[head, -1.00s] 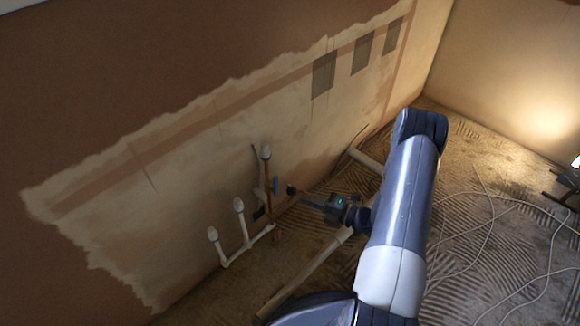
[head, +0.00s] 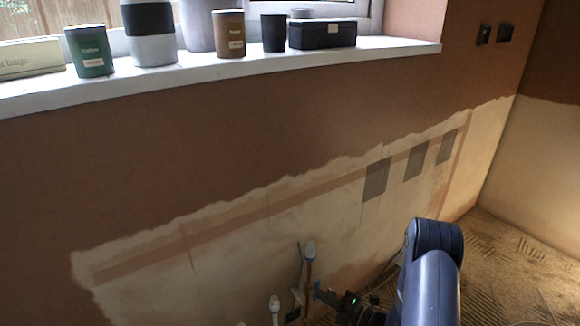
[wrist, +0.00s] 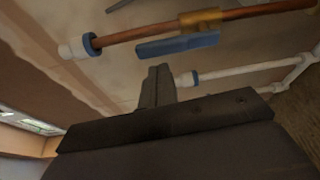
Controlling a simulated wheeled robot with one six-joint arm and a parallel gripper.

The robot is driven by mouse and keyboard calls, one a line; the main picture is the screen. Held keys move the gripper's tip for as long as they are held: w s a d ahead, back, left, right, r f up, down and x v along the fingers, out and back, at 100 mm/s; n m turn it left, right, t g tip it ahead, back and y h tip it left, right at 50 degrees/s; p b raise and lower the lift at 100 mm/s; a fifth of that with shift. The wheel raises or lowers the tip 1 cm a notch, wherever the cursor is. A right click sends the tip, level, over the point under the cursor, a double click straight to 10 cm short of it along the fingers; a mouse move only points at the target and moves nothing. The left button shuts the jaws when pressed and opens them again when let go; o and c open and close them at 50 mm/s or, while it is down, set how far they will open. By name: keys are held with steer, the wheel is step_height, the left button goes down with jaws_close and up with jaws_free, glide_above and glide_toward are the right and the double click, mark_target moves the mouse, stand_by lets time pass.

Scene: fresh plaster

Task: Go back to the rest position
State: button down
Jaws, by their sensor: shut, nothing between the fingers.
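My gripper (head: 318,295) is low in the head view, close to the capped pipes at the foot of the wall. Its closed dark fingers (wrist: 156,84) show in the middle of the wrist view, with nothing between them. A copper pipe (wrist: 150,31) with a brass fitting and a blue lever handle (wrist: 178,45) lies beyond the fingertips. A white pipe (wrist: 245,70) with a blue ring runs to their right. The fingers appear apart from both pipes. My arm rises at the lower right of the head view and hides part of the wall base.
A white windowsill (head: 380,52) crosses the upper wall, holding a green tin (head: 90,52), a brown tin (head: 229,34), a dark cup (head: 274,33) and a black box (head: 322,35). Bare floor (head: 530,255) lies at the right. Dark patches (head: 376,179) mark the plaster.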

steer(key=shift+x, duration=1.1)
steer(key=p+v, duration=0.2)
steer(key=v, duration=0.8)
steer(key=s+a+b+x, duration=0.1)
steer(key=b+x, duration=0.2)
steer(key=x, duration=0.8)
step_height(320, 180, down, 7)
steer(key=s+a+n+h+b, duration=0.2)
steer(key=n+h+b, duration=0.2)
steer(key=n, duration=0.8)
steer(key=shift+s+f+t+h, duration=0.2)
steer(key=shift+t+h, duration=0.2)
steer(key=shift+h, duration=0.4)
